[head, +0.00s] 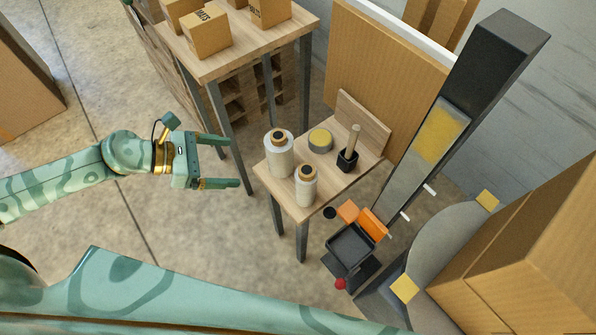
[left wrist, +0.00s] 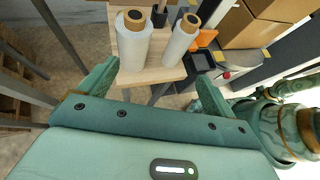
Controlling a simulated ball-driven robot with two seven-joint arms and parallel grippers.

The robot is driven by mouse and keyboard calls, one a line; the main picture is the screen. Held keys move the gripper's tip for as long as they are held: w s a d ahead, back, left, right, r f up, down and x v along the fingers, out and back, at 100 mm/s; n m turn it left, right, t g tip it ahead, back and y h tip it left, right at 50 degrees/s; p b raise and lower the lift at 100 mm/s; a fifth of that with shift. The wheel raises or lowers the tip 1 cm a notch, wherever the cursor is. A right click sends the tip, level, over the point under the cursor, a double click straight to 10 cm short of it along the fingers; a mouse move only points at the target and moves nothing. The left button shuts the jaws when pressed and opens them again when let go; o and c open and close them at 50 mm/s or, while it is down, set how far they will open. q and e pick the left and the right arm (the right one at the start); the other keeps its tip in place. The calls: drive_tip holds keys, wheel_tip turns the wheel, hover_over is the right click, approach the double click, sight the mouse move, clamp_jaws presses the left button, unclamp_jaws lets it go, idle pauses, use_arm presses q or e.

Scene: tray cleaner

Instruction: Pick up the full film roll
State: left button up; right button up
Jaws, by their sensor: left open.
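Two upright white film rolls stand on the small wooden table (head: 318,192). The thicker one, which looks like the full film roll (head: 278,157), is on the left and farther back. The thinner film roll (head: 306,187) is in front of it to the right. In the left wrist view the full roll (left wrist: 132,45) is ahead on the left and the thinner roll (left wrist: 179,46) on the right. My left gripper (head: 234,162) is open and empty, left of the table and apart from both rolls. Its fingers also show in the left wrist view (left wrist: 156,70).
A yellow-topped round container (head: 320,140) and a black holder with a wooden handle (head: 347,158) share the table. A taller table (head: 245,57) with cartons stands behind. A wrapping machine's dark column (head: 490,70) rises at right.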

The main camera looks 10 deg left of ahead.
sight(285, 139)
use_arm(q)
drive_tip(key=w+d+f+t, duration=0.1)
drive_tip(key=w+d, duration=0.1)
drive_tip(key=w, duration=0.1)
drive_tip(key=w+d+f+n, duration=0.1)
drive_tip(key=w+d, duration=0.1)
drive_tip(key=w, duration=0.1)
drive_tip(key=w+d+f+t, duration=0.1)
drive_tip(key=w+d, duration=0.1)
drive_tip(key=w, duration=0.1)
drive_tip(key=shift+w+d+f+n+t+y, duration=0.1)
drive_tip(key=shift+w+f+n+t+y, duration=0.2)
drive_tip(key=shift+f+n+y, duration=0.1)
drive_tip(key=b+x, duration=0.1)
drive_tip(key=x, duration=0.4)
drive_tip(key=shift+d+f, duration=0.1)
drive_tip(key=shift+d, duration=0.2)
drive_tip(key=c, duration=1.6)
use_arm(e)
drive_tip(key=shift+w+a+f, duration=0.3)
drive_tip(key=shift+a+f, duration=0.15)
drive_tip(key=shift+a, duration=0.05)
